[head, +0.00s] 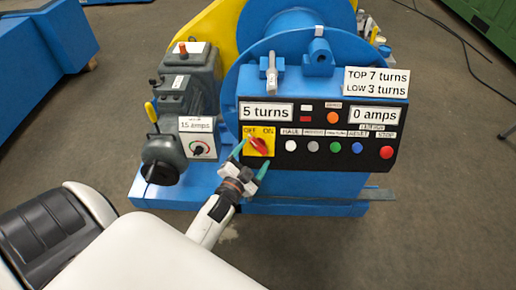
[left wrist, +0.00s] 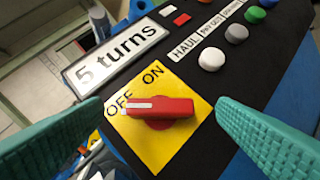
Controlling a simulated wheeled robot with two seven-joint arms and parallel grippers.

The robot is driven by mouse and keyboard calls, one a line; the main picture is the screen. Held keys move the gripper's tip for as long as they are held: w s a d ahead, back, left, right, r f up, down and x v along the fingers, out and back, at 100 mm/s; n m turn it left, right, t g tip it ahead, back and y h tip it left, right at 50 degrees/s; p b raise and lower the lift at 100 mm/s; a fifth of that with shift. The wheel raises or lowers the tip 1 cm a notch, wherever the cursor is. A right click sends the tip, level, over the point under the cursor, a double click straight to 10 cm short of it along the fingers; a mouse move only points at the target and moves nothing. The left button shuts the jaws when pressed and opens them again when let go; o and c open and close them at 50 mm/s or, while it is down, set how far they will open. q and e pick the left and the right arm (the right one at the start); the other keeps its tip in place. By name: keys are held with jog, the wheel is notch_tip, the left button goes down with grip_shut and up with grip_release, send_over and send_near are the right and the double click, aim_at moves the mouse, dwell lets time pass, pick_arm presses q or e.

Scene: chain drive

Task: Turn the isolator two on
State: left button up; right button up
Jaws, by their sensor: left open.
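The isolator is a red rotary knob (head: 258,146) on a yellow plate marked OFF and ON, at the left end of the black control panel. In the left wrist view the knob (left wrist: 160,109) has a white pointer line at its left end, toward the word OFF. No number for the isolator is legible. My left gripper (head: 250,160) is open at the panel. Its teal fingers stand on either side of the knob in the left wrist view, with visible gaps. My right gripper is not in view.
The black panel (head: 318,163) holds several push buttons right of the isolator, and signs reading 5 turns and 0 amps. A grey motor (head: 187,85) with a 15 amps sign stands left. The blue winch drum (head: 290,50) is behind. Open floor lies on both sides.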

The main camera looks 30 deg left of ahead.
aim_at(260, 147)
pick_arm(q)
jog(key=w, duration=0.3)
jog(key=shift+w+a, duration=0.15)
jog(key=shift+a, duration=0.05)
jog(key=shift+w, duration=0.25)
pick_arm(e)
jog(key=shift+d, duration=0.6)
